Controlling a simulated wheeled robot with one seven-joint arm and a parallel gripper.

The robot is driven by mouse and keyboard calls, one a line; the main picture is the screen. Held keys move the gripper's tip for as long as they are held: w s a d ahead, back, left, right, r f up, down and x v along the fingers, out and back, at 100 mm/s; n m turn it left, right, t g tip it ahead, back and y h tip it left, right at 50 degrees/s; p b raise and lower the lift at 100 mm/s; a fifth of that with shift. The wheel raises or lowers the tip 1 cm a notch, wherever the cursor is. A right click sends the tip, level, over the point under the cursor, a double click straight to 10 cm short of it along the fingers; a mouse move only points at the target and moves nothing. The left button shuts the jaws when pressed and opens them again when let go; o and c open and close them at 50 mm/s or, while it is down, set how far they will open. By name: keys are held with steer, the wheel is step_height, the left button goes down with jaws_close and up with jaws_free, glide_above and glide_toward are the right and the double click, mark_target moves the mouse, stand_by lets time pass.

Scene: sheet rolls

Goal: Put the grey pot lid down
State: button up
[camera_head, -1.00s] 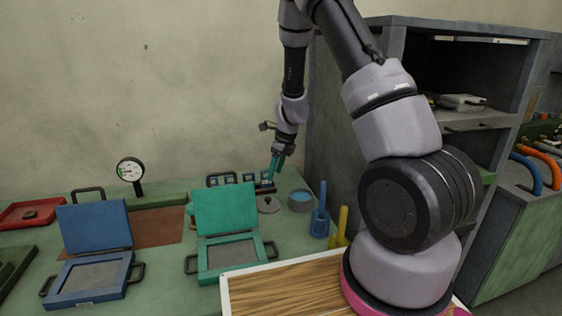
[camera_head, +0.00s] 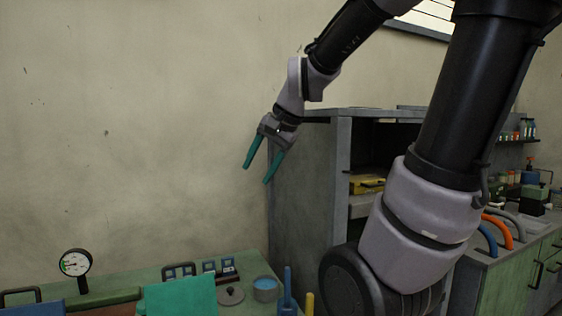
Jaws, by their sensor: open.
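The grey pot lid (camera_head: 231,296) lies on the green bench top, a round disc with a small knob. It sits just left of a grey pot (camera_head: 266,289) with a blue inside. My gripper (camera_head: 257,174) is high above the bench in front of the wall and the grey cabinet. Its two teal fingers are spread apart, with nothing between them. The gripper is well clear of the lid.
A teal press (camera_head: 181,298) stands left of the lid, and a dial gauge (camera_head: 76,264) is further left. Blue (camera_head: 287,300) and yellow (camera_head: 310,304) upright handles stand right of the pot. A tall grey cabinet (camera_head: 310,200) bounds the bench at right.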

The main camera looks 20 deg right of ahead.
steer(key=s+d+r+n+t+h, duration=0.1)
steer(key=s+n, duration=0.3)
steer(key=s, duration=0.4)
steer(key=shift+s+d+r+n, duration=0.15)
steer(key=shift+d+r+n, duration=0.3)
steer(key=shift+r, duration=0.3)
